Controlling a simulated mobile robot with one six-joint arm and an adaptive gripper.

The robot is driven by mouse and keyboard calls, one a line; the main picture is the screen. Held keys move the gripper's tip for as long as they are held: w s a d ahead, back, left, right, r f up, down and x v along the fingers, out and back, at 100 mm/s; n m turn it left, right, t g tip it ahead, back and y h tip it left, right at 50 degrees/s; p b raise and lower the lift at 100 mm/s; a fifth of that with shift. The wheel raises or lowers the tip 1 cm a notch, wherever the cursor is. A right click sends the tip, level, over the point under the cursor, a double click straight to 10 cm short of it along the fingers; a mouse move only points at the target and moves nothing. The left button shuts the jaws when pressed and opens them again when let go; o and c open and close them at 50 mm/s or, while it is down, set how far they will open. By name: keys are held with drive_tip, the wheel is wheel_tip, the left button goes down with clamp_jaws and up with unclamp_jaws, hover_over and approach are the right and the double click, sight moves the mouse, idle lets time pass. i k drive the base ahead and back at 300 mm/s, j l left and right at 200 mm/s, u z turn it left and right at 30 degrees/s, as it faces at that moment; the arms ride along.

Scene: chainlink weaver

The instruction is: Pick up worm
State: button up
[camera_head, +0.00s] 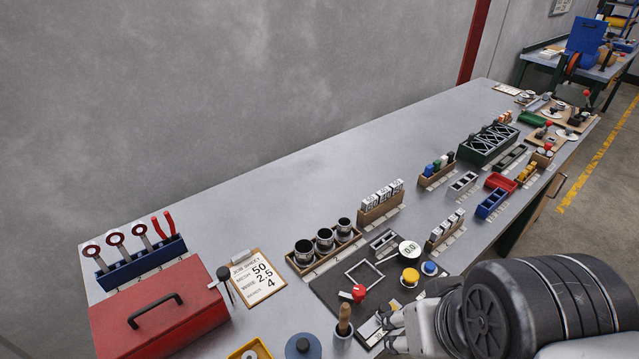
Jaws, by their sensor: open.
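I cannot tell for sure which item is the worm; no part is plainly marked so. A wooden rack (325,262) holds three dark, round, metal-rimmed pieces (325,239) standing in a row, left of the middle of the bench. Behind it, a wooden block holds white numbered tags (381,196). My gripper (384,327) is low in the picture, by the front of the dark mat, with its fingers pointing left. It is open, and no held thing shows. My arm hides the bench's front edge at the lower right.
A dark mat (330,292) carries a square frame, a red knob, a yellow button, a blue button and a round dial. A wooden-handled tool (344,320) stands close left of my gripper. A red toolbox (155,318) and job sheet (258,278) lie left. The back of the bench is clear.

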sight(325, 245)
drive_tip(key=i+l, duration=0.3)
drive_tip(key=l, duration=0.15)
drive_tip(key=i+l+u, duration=0.15)
drive_tip(key=u, duration=0.25)
drive_tip(key=i+l+u, duration=0.1)
drive_tip(key=l+u, duration=0.5)
drive_tip(key=u, duration=0.15)
drive_tip(key=i+u, duration=0.1)
drive_tip(key=u, duration=1)
